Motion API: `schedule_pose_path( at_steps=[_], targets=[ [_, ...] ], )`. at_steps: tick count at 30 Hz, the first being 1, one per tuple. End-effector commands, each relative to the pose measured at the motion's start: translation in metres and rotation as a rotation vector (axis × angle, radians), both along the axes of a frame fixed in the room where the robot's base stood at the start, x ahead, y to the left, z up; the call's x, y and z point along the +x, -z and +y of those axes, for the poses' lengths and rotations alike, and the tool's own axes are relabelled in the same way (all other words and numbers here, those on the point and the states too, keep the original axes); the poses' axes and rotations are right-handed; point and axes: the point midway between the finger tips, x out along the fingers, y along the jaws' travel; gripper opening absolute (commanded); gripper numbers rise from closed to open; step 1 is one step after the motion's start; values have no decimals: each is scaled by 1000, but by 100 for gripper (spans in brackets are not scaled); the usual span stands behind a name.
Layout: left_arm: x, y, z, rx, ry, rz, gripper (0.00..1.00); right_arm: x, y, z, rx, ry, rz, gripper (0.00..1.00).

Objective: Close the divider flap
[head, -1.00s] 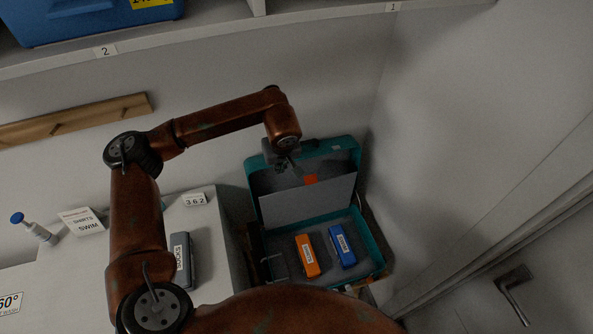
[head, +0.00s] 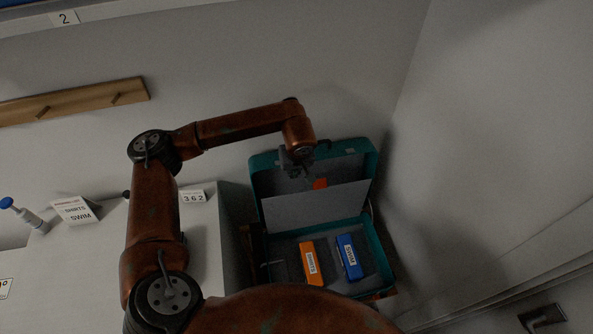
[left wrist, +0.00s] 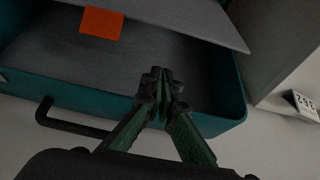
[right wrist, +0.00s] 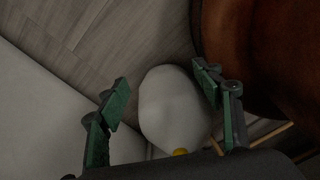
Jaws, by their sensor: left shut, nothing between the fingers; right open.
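A teal suitcase (head: 258,187) stands open in the corner, lid raised at the back. A grey divider flap (head: 315,209) with an orange tab (head: 320,183) stands tilted up between lid and base. The base holds an orange packet (head: 311,264) and a blue packet (head: 349,257). My left gripper (head: 295,168) is at the flap's upper edge, on the lid side; whether it touches is unclear. In the left wrist view the gripper (left wrist: 163,85) is shut and empty, with the orange tab (left wrist: 101,23) to its upper left. My right gripper (right wrist: 165,100) is open, away from the suitcase.
A white counter left of the suitcase carries a 362 tag (head: 193,197), a SHIRTS/SWIM sign (head: 75,211) and a blue-capped bottle (head: 24,215). A wooden peg rail (head: 75,101) is on the back wall. A wall rises close on the right. A pale rounded object (right wrist: 172,105) shows beyond my right fingers.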

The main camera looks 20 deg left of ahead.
Motion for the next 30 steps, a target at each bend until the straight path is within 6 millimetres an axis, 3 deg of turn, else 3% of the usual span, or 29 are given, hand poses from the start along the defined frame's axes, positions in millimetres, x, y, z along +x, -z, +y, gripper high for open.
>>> schedule_pose_path(
  at_steps=[3, 8, 16, 30],
  targets=[
    [5, 27, 4, -1, 0, 5, 0, -1, 0, -1, -1, 0, 1, 60],
    [12, 53, 7, -1, 3, 2, 0, 1, -1, -1, -1, -1, -1, 60],
    [-15, 48, -15, 0, 6, 0, 0, 6, -9, -1, -1, -1, -8, 60],
    [-18, 49, -19, 0, 6, 0, 0, 7, -9, -1, -1, -1, -9, 60]
  ],
)
